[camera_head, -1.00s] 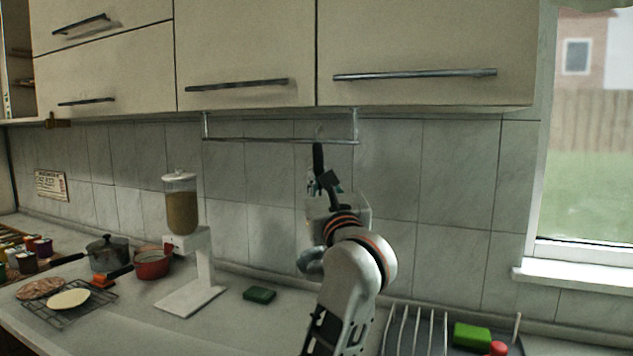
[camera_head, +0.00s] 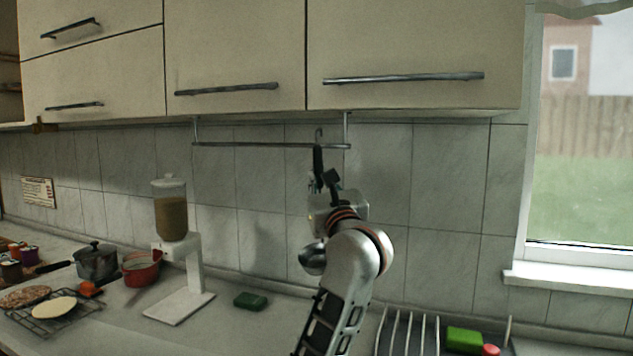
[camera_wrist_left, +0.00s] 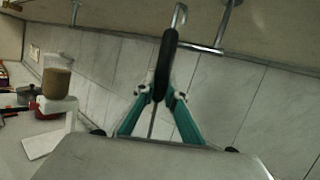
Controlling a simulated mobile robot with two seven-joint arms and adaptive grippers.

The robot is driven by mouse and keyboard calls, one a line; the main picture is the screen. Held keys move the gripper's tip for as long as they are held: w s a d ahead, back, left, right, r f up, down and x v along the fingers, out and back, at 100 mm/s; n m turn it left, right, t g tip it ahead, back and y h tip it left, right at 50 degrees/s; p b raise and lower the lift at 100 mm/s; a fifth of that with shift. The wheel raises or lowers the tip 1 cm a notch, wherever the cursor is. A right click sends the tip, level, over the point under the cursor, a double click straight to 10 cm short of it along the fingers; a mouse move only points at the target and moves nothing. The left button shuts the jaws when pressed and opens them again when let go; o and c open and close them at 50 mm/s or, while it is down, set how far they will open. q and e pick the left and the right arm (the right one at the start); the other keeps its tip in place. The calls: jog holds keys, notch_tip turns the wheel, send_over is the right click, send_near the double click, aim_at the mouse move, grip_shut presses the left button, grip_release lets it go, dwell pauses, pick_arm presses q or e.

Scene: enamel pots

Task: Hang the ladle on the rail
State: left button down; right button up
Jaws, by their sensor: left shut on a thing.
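The ladle has a black handle (camera_head: 318,160) with a metal hook at its top and a shiny round bowl (camera_head: 313,258) hanging low. The thin metal rail (camera_head: 250,145) runs under the wall cabinets. My left gripper (camera_head: 324,182) is shut on the ladle's handle and holds it upright near the rail's right end. The hook shows above the rail's line; whether it touches the rail I cannot tell. In the left wrist view the teal fingers (camera_wrist_left: 161,97) close on the black handle (camera_wrist_left: 166,62), and the rail (camera_wrist_left: 203,47) passes beside it. My right gripper is out of view.
Cabinets (camera_head: 415,50) overhang the rail closely, and the tiled wall is behind it. Below, the counter holds a dispenser (camera_head: 172,215), a red pot (camera_head: 142,270), a dark green block (camera_head: 251,301) and a dish rack (camera_head: 408,330). The wall right of the rail is clear.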

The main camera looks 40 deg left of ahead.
pick_arm(q)
jog(key=shift+w+a+f+b, duration=0.15)
jog(key=shift+w+f+b, duration=0.2)
jog(key=shift+w, duration=0.35)
jog(key=shift+w+a+f+b, duration=0.2)
jog(key=shift+w+f, duration=0.2)
jog(key=shift+w, duration=0.25)
jog(key=shift+w+a+f+b, duration=0.15)
jog(key=shift+w+f+b, duration=0.2)
jog(key=shift+w, duration=0.35)
jog(key=c, duration=2)
grip_release()
jog(key=shift+f, duration=0.1)
jog(key=v, duration=1.2)
jog(key=shift+s, duration=0.1)
